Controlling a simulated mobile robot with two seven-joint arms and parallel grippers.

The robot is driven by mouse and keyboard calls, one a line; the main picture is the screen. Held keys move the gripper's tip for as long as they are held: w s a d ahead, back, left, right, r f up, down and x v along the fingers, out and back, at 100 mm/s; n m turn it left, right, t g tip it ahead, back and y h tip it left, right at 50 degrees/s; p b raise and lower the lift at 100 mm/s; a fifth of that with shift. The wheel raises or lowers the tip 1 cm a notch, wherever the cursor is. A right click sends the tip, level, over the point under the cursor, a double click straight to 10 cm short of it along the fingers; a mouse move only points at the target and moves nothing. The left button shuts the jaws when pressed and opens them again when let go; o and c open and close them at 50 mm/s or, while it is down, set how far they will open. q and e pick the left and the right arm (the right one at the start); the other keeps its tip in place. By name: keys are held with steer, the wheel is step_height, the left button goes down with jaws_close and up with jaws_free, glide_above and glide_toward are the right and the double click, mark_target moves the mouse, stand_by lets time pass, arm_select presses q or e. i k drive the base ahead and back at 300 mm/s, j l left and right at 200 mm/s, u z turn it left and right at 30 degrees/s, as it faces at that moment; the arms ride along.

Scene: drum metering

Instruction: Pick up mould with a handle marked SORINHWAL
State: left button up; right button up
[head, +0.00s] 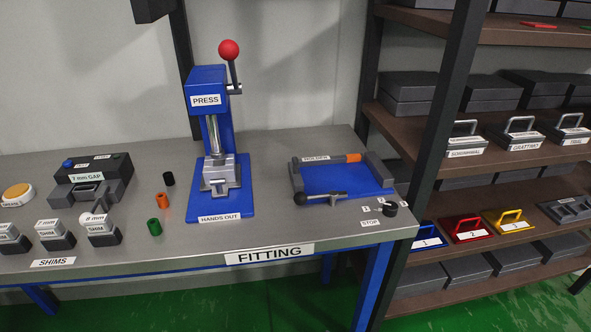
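The mould with a handle (466,141), a grey block with a pale label, stands on the middle shelf of the rack at the right. It is the leftmost of three handled moulds there. Its small label looks like SORINHWAL, though the letters are hard to read. Its metal handle stands upright and nothing touches it. A dark rack post stands just left of it. Neither of my grippers is in view.
Two similar handled moulds (521,134) (568,132) stand to its right. Blue (428,236), red (467,231) and yellow (508,222) handled pieces sit on the shelf below. The fitting bench (290,232) with a blue press (205,120) fills the left and middle.

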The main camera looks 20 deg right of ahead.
mark_target(464, 140)
steer(key=z, duration=1.65)
